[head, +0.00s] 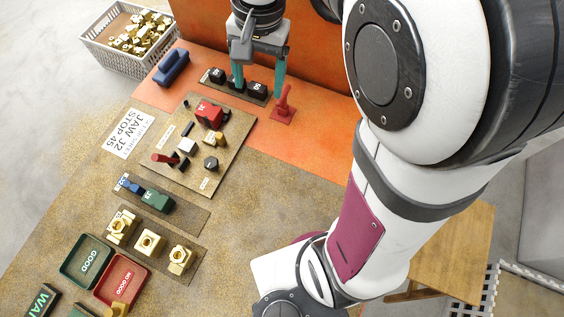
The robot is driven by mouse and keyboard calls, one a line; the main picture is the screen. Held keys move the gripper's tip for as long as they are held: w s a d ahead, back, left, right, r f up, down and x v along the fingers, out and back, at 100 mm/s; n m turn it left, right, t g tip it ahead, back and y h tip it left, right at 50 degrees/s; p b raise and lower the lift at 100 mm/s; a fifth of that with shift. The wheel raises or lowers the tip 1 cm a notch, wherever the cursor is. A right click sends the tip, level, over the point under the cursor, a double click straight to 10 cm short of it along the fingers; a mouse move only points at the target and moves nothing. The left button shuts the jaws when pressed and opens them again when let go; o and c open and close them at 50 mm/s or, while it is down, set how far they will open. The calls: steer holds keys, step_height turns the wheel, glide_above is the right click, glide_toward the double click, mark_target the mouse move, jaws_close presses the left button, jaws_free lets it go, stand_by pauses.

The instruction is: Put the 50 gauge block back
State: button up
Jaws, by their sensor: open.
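A dark narrow rack (233,93) at the back of the bench holds black blocks. One black block (217,76) is at its left end, another (258,89) is at its right, and a dark shape between them is partly behind a finger. White markings show, but they are too small for me to tell which is the 50 gauge block. My gripper (259,94) is over the right part of the rack, teal fingers pointing down and apart, one on each side of the right block. I cannot tell whether the fingers touch it.
A red upright handle on a red base (283,104) stands close to the right finger. A fixture board (222,165) with a red jaw block (209,112) lies in front. A blue object (171,67) is left, near a crate of brass parts (86,40).

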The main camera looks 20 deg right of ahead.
steer(key=s+a+f, duration=0.1)
steer(key=s, duration=0.8)
steer(key=s+a+f+n, duration=0.1)
steer(key=s, duration=0.9)
steer(key=shift+s+a+f+n+y, duration=0.2)
steer(key=shift+s+a+n+y, duration=0.1)
steer(key=shift+a+y, duration=0.1)
